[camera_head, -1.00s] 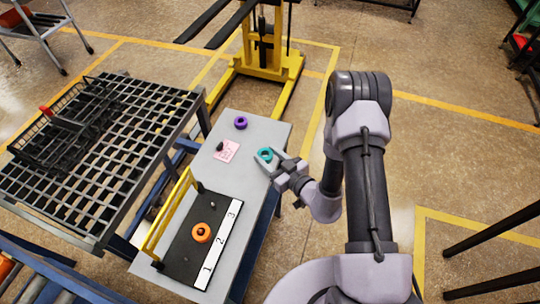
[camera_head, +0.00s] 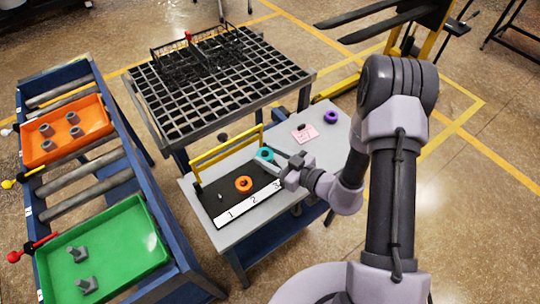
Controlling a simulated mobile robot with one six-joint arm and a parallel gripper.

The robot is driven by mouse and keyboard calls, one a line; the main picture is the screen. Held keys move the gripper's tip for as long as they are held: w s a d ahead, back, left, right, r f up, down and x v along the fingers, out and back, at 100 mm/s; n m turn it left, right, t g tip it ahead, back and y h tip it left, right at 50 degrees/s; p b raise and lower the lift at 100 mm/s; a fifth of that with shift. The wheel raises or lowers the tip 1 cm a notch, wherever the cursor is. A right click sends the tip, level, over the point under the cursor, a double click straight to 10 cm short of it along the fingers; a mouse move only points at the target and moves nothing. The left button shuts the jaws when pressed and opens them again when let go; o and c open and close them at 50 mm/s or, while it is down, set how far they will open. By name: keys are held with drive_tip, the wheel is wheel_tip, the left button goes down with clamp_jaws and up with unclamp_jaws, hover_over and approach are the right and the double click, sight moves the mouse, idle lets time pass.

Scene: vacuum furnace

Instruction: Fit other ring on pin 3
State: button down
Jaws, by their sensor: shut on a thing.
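My gripper (camera_head: 277,158) is shut on a teal ring (camera_head: 264,151) and holds it at the far right part of the black pin board (camera_head: 210,209). The board has a white strip marked 1, 2, 3 along its front. An orange ring (camera_head: 243,184) sits at the middle position, by number 2. A small bare pin (camera_head: 220,196) shows by number 1. Pin 3 is not visible; the teal ring and gripper cover that area. I cannot tell whether the ring is above the pin or around it. A purple ring (camera_head: 331,117) lies at the table's far right end.
The grey table (camera_head: 227,237) also bears a pink note (camera_head: 307,136) with a small dark object. A yellow rail (camera_head: 222,153) stands along the board's back edge. Behind is a black grid table (camera_head: 165,88) with a wire basket. An orange tray (camera_head: 98,123) and green tray (camera_head: 130,230) are at left.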

drive_tip(key=b, duration=0.6)
hover_over(269, 176)
drive_tip(key=shift+d+f, duration=0.1)
drive_tip(key=shift+f, duration=2.9)
drive_tip(key=shift+f+b, duration=0.4)
drive_tip(key=shift+f, duration=0.35)
drive_tip(key=c, duration=0.6)
unclamp_jaws()
drive_tip(key=shift+c, duration=0.2)
drive_tip(key=p+v, duration=0.4)
drive_tip(key=v, duration=1.3)
drive_tip(key=shift+r, duration=0.2)
drive_tip(key=shift+s+d, duration=0.15)
